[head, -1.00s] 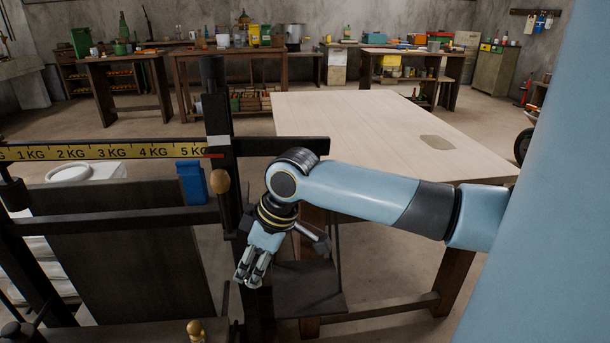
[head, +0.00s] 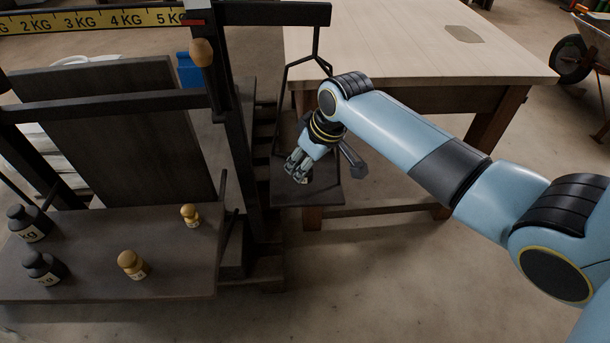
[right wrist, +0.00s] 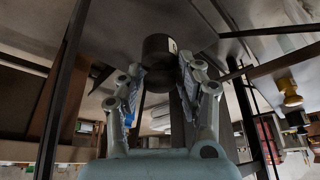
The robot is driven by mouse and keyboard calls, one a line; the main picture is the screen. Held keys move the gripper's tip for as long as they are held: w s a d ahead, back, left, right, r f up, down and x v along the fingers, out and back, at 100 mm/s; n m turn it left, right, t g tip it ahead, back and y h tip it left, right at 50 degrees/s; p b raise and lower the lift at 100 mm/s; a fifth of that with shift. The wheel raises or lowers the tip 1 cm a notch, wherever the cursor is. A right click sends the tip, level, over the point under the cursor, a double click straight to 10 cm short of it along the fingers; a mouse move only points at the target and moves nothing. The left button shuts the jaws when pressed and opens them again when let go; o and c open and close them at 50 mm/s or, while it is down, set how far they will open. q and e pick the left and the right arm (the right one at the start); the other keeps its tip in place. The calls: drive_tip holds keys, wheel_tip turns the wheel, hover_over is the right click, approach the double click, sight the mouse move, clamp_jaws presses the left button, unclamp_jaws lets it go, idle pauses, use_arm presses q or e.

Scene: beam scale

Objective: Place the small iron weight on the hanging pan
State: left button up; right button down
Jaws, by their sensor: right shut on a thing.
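My right gripper (head: 297,178) hangs low over the hanging pan (head: 325,198), a dark plate under the right end of the beam (head: 275,13). In the right wrist view my right gripper (right wrist: 160,75) is shut on a small dark iron weight (right wrist: 159,47) with a pale label. In the head view the fingers and wrist mostly hide this weight, and I cannot tell whether it touches the pan. My left gripper is not in view.
Two black weights (head: 43,268) and two brass weights (head: 131,264) stand on the scale's platform (head: 90,285). A dark post (head: 240,150) stands close left of the pan. A wooden table (head: 390,45) stands behind.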

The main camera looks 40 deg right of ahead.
wheel_tip(320, 180, down, 4)
drive_tip(key=shift+r+b, duration=0.15)
drive_tip(key=shift+b, duration=0.3)
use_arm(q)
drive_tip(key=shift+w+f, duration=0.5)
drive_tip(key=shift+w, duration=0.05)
use_arm(e)
drive_tip(key=c, duration=0.9)
unclamp_jaws()
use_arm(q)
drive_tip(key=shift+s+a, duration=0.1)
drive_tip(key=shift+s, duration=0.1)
use_arm(e)
drive_tip(key=shift+o, duration=0.2)
